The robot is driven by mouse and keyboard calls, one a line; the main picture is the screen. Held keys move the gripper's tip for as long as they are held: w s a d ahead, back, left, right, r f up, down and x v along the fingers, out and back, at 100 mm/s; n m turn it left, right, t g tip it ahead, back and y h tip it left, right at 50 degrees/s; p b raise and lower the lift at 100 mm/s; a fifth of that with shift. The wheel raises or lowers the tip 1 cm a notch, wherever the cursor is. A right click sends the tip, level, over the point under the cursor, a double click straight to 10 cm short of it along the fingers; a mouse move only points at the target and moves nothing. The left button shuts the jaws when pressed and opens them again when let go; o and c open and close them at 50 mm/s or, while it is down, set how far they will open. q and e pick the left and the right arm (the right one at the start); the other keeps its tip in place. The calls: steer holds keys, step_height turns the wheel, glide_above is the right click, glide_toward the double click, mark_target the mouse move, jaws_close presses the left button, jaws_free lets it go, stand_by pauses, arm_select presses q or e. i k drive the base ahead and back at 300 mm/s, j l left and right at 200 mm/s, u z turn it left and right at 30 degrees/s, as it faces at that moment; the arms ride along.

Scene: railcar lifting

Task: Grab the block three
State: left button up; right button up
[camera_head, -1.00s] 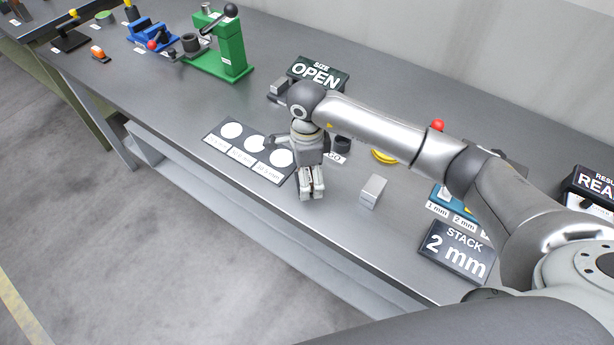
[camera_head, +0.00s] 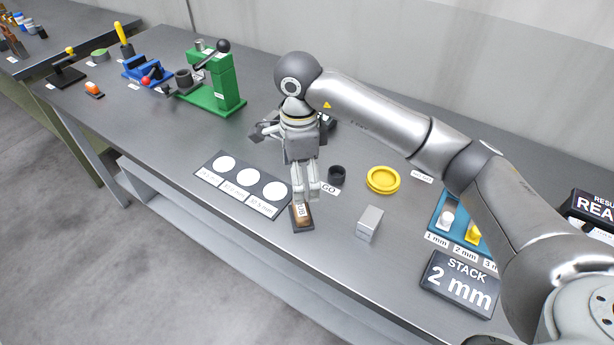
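My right gripper (camera_head: 307,197) points down over the front part of the bench, just above a small dark plate with a brownish top (camera_head: 302,216). Its fingers look close together, but I cannot tell whether they are shut. A plain grey block (camera_head: 369,223) stands on the bench to the right of the gripper, apart from it. A blue tray (camera_head: 436,225) holds a white piece (camera_head: 447,219) and a yellow piece (camera_head: 473,234), with labels 1 mm, 2 mm and a partly hidden 3. My arm hides the tray's right end. No block is clearly marked three. My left gripper is not in view.
A yellow ring (camera_head: 383,180) and a black cup (camera_head: 337,175) stand behind the grey block. A STACK 2 mm sign (camera_head: 458,284) is at the front right. A card with white circles (camera_head: 240,185) lies left. A green press (camera_head: 217,85) stands farther back.

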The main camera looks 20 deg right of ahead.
mark_target(368, 224)
steer(key=z, duration=1.1)
